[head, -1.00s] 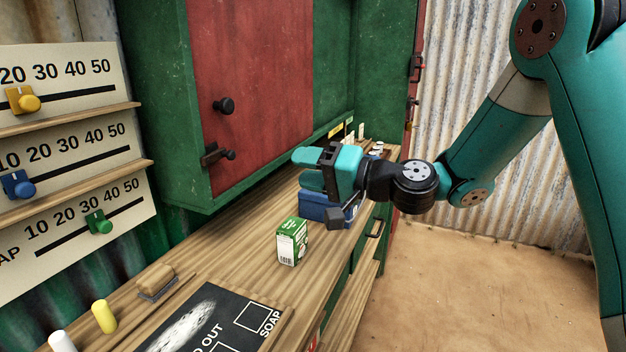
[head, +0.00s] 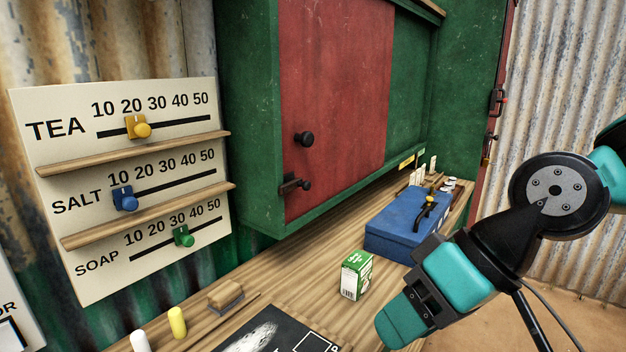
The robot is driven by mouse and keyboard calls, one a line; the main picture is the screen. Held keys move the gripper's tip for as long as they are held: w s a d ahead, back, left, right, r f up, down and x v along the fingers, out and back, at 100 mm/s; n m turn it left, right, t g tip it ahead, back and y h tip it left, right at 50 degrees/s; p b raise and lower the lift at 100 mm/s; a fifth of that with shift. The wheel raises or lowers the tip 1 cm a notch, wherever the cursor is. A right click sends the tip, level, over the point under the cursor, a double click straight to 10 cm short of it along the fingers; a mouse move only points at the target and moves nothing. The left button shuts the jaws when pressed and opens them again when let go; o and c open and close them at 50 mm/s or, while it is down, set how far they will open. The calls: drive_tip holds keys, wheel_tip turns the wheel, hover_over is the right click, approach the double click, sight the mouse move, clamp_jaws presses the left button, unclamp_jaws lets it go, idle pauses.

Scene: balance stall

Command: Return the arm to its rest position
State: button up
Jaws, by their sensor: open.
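My gripper (head: 398,318) is at the lower right of the head view, in front of the counter's edge and angled down to the left. Its teal jaws hold nothing that I can see, and the gap between them is hard to make out. My arm runs from it up to the right and leaves the picture. A green and white box (head: 356,275) stands upright on the counter, left of my gripper and apart from it in the picture.
A blue case (head: 398,232) lies on the wooden counter (head: 290,262), behind my gripper. A red and green cabinet (head: 335,110) hangs above. A slider board (head: 60,155) is at left. A brush (head: 226,297), chalks (head: 177,322) and a blackboard (head: 235,338) are at the front.

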drive_tip(key=s+d+g+h, duration=0.1)
drive_tip(key=s+d+h, duration=0.2)
drive_tip(key=s+d, duration=0.1)
drive_tip(key=shift+s+d, duration=0.15)
drive_tip(key=shift+s, duration=0.75)
drive_tip(key=shift+n, duration=0.3)
